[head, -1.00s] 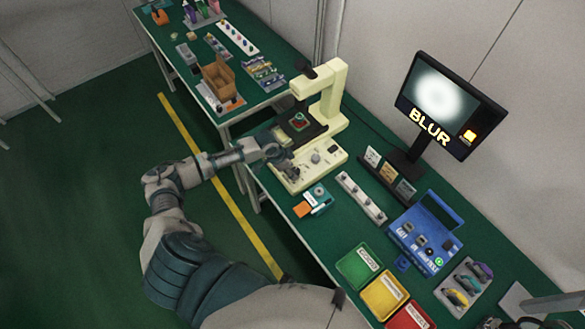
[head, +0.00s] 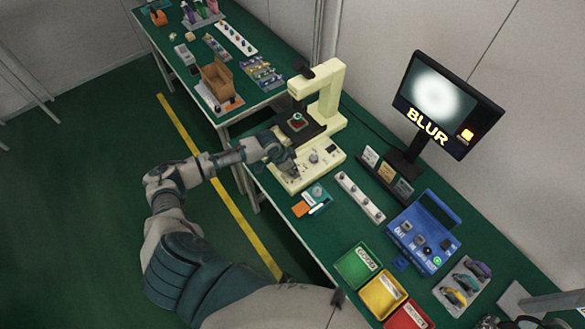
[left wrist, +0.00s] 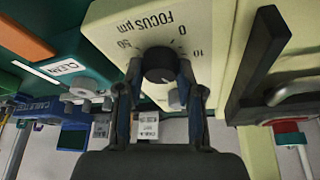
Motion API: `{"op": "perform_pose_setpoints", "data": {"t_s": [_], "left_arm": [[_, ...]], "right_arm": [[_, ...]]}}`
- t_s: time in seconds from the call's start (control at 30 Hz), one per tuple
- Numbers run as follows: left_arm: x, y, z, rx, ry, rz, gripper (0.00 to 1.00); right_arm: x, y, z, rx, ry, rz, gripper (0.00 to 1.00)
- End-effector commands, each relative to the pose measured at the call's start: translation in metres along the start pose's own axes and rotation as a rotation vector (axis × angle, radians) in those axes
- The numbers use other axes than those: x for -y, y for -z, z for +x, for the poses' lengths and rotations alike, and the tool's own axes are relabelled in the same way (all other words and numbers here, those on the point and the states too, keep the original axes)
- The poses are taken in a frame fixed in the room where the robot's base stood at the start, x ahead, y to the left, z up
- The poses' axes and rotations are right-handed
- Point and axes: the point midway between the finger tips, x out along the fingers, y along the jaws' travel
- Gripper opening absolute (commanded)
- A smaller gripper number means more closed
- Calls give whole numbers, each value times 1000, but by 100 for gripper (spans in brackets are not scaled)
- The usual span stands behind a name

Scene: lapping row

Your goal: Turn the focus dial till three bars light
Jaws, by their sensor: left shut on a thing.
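The cream microscope (head: 333,95) stands on the green bench. Its front panel carries the focus dial, a dark round knob marked "FOCUS µm" that shows in the left wrist view (left wrist: 160,63). My left gripper (left wrist: 160,72) has a finger on each side of the dial and is shut on it. In the head view my left gripper (head: 287,168) is at the microscope's front left, and it hides part of the panel. The monitor (head: 441,100) shows a blurred white spot, the word "BLUR" and one lit orange block.
In front of the microscope lies a small teal and orange item (head: 312,202). To the right are a white strip of knobs (head: 360,197), a blue control box (head: 424,233), and green (head: 357,263), yellow and red trays. A second bench stands behind.

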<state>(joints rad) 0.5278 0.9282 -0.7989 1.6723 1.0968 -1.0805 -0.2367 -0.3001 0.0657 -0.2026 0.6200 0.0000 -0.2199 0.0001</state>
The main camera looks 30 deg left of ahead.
Motion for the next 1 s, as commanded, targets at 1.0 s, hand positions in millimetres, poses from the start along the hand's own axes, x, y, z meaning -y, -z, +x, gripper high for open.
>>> {"op": "perform_pose_setpoints", "data": {"t_s": [1.0], "left_arm": [[10, -4, 0, 11, -290, 702, 2]], "right_arm": [[-11, -5, 12, 6, -12, -1, 0]]}}
